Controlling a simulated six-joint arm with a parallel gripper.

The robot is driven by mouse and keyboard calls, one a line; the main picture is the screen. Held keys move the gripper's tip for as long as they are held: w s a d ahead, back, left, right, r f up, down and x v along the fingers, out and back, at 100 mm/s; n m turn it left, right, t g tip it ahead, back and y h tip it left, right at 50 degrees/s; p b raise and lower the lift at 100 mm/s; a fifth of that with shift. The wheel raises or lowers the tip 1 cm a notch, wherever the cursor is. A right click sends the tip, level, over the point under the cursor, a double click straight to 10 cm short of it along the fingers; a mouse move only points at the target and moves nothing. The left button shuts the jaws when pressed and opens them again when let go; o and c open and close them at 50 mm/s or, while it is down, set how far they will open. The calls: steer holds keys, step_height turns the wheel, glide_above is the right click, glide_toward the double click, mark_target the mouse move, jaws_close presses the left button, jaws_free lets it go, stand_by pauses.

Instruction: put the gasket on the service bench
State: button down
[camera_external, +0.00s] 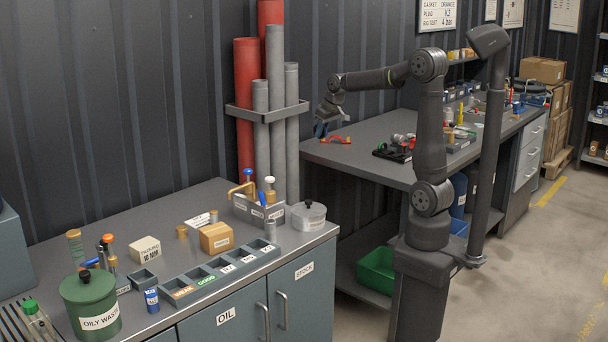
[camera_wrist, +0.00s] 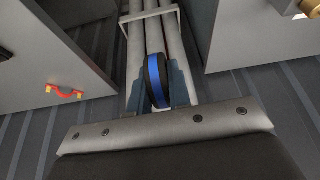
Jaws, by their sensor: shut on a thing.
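My gripper (camera_external: 322,124) is shut on a black and blue ring (camera_wrist: 158,80), seen nearly edge-on between the fingers in the wrist view. I cannot tell for sure that this ring is the gasket. In the external view the gripper appears at the left end of the far grey bench (camera_external: 345,160), and a bit of blue shows at its fingers. A near grey bench (camera_external: 300,258) stands at the front left, with OIL and STOCK doors. I cannot read which bench is the service bench.
A red part (camera_external: 336,139) lies on the far bench close to the gripper; a black block (camera_external: 392,152) lies further right. Upright pipes (camera_external: 276,110) stand between the benches. The near bench holds a labelled tray (camera_external: 222,268), an oily-waste can (camera_external: 90,305) and boxes.

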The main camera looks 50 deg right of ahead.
steer(key=w+a+n+y, duration=0.1)
steer(key=w+a, duration=0.2)
steer(key=a, duration=0.2)
steer(key=w+a+n, duration=0.2)
steer(key=w+a, duration=0.1)
steer(key=a, duration=0.3)
steer(key=n+g+y, duration=0.1)
steer(key=n+y, duration=0.1)
steer(key=n, duration=0.3)
glide_above(197, 235)
steer(key=s+d, duration=0.1)
steer(key=d, duration=0.1)
steer(key=f, duration=1.8)
steer(key=shift+a, duration=0.2)
steer(key=shift+a+f, duration=0.35)
steer(key=shift+a, duration=0.05)
steer(key=shift+f, duration=1.85)
steer(key=shift+f, duration=0.15)
